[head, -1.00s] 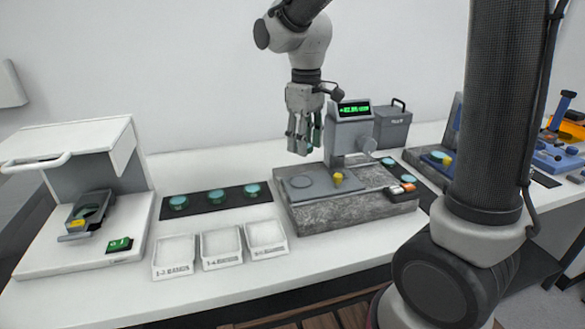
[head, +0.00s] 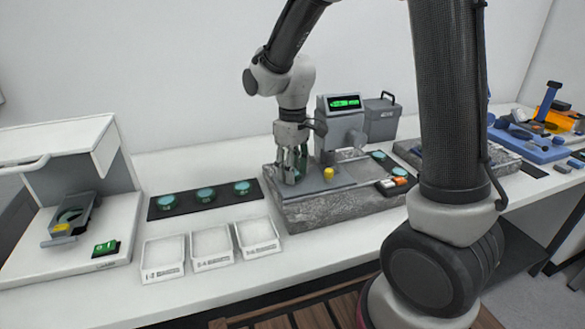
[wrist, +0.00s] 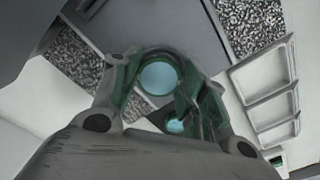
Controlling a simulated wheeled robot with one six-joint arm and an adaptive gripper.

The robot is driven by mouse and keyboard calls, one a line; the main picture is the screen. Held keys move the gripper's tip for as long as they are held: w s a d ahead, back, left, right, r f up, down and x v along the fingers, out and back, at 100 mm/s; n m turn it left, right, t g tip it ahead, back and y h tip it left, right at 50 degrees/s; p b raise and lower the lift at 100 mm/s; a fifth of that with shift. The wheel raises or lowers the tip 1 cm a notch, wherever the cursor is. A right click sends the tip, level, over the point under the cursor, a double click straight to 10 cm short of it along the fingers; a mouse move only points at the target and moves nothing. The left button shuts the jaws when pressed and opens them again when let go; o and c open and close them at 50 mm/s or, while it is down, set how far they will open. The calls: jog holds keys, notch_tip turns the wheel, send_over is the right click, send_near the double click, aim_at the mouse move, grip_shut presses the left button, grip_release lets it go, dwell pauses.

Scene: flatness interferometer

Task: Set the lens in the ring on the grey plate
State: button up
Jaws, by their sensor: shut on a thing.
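My gripper (head: 291,174) is shut on a pale blue lens with a dark rim. In the wrist view the lens (wrist: 158,78) sits between the two greenish fingers of the gripper (wrist: 160,88). The grey plate (head: 345,176) lies on a speckled granite block, and my gripper is low over its left part. The plate also shows in the wrist view (wrist: 190,25). The ring on that left part is hidden behind the fingers in the head view. I cannot tell whether the lens touches the ring.
A yellow knob (head: 328,174) stands on the plate, just right of my gripper. The gauge with a green display (head: 345,103) rises behind. Three lenses (head: 206,195) rest on a dark mat (head: 185,204) to the left. White trays (head: 209,262) stand in front.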

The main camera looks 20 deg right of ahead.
jog(key=shift+f, duration=0.25)
jog(key=shift+s+f, duration=0.25)
jog(key=shift+f, duration=0.1)
jog(key=shift+c, duration=0.3)
jog(key=o, duration=1)
jog(key=shift+c, duration=0.2)
jog(key=shift+o, duration=0.7)
jog(key=shift+w+f, duration=0.15)
jog(key=shift+f, duration=0.05)
jog(key=shift+r, duration=0.1)
jog(key=shift+w+r, duration=0.1)
jog(key=shift+r, duration=0.1)
notch_tip(320, 180, up, 13)
